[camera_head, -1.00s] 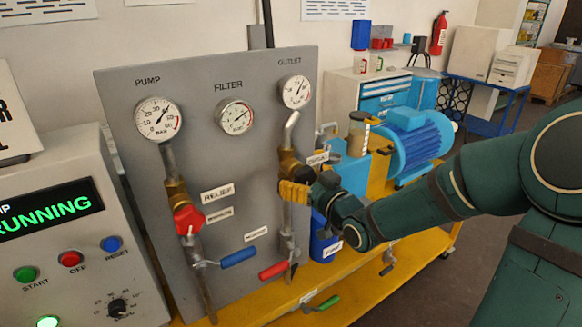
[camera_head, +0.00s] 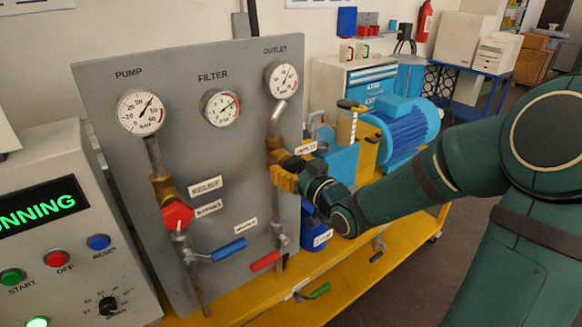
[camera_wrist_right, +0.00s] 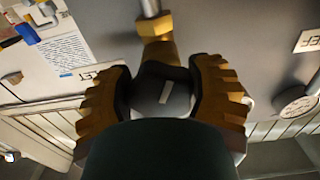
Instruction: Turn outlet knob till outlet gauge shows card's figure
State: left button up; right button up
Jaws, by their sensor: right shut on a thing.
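The outlet gauge (camera_head: 281,80) is a white dial at the upper right of the grey panel (camera_head: 240,165). Its needle points to the upper right; I cannot read the figure. Below it a pipe runs into the brass outlet valve (camera_head: 273,148). My right gripper (camera_head: 283,179) is at this valve. In the right wrist view its two ochre fingers (camera_wrist_right: 165,95) are shut on the dark outlet knob (camera_wrist_right: 163,92), one on each side. The knob bears a short pale mark. No card with a readable figure shows. My left gripper is out of view.
The pump gauge (camera_head: 141,112) and filter gauge (camera_head: 221,107) are to the left. A red relief knob (camera_head: 177,214), a blue lever (camera_head: 229,250) and a red lever (camera_head: 265,261) sit on the pipework. A blue motor (camera_head: 402,122) stands behind my right arm.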

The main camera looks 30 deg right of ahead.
jog(key=m+p, duration=0.1)
jog(key=m, duration=0.2)
jog(key=shift+a+m+p, duration=0.15)
jog(key=shift+m+p, duration=0.85)
jog(key=shift+m, duration=1.4)
jog(key=o, duration=1.2)
jog(key=shift+r, duration=0.1)
